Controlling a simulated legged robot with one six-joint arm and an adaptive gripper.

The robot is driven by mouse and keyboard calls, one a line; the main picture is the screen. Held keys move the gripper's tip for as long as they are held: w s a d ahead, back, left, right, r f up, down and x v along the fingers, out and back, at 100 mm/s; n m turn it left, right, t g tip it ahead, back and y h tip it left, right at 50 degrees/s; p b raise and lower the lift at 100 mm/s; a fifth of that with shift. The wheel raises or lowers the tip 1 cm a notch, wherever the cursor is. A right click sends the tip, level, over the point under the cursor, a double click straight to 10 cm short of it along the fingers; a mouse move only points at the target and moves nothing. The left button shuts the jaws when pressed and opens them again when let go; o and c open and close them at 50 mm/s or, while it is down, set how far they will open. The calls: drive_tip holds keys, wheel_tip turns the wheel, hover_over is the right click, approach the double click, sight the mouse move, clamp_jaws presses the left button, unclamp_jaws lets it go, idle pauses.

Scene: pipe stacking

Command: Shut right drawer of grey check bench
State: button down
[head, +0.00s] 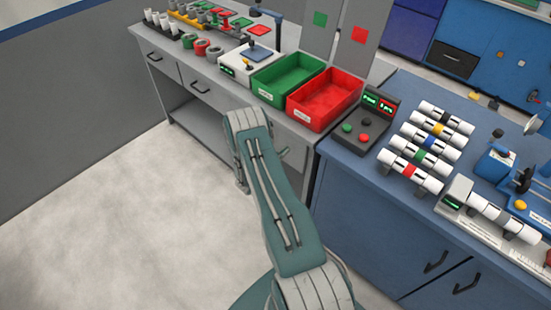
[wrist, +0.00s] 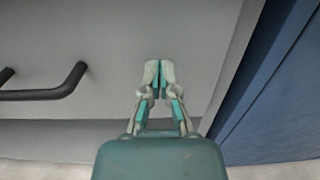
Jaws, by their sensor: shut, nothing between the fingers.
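The grey check bench (head: 181,62) runs along the back left in the head view. Its right drawer is largely hidden there behind my raised arm. In the wrist view, a pale grey drawer front (wrist: 105,55) fills most of the picture, with a dark bar handle (wrist: 45,92) at left. My gripper (wrist: 159,66) is shut and empty, its fingertips together in front of the panel, right of the handle. I cannot tell whether the tips touch the panel, or whether any gap is left behind the drawer front.
A blue bench (head: 370,225) stands close on the right; its side (wrist: 275,85) borders the panel in the wrist view. Green (head: 263,92) and red (head: 299,117) bins sit on the grey bench. White banded pipes (head: 410,171) lie on the blue bench. Open floor (head: 110,220) is at left.

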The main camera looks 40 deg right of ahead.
drive_tip(key=shift+d+f, duration=0.1)
drive_tip(key=shift+d, duration=0.9)
drive_tip(key=shift+a, duration=0.2)
drive_tip(key=shift+w+d, duration=0.15)
drive_tip(key=shift+d, duration=0.8)
drive_tip(key=shift+a, duration=0.45)
approach(291, 145)
drive_tip(key=a, duration=0.4)
drive_tip(key=shift+a+f, duration=0.2)
drive_tip(key=shift+f, duration=0.05)
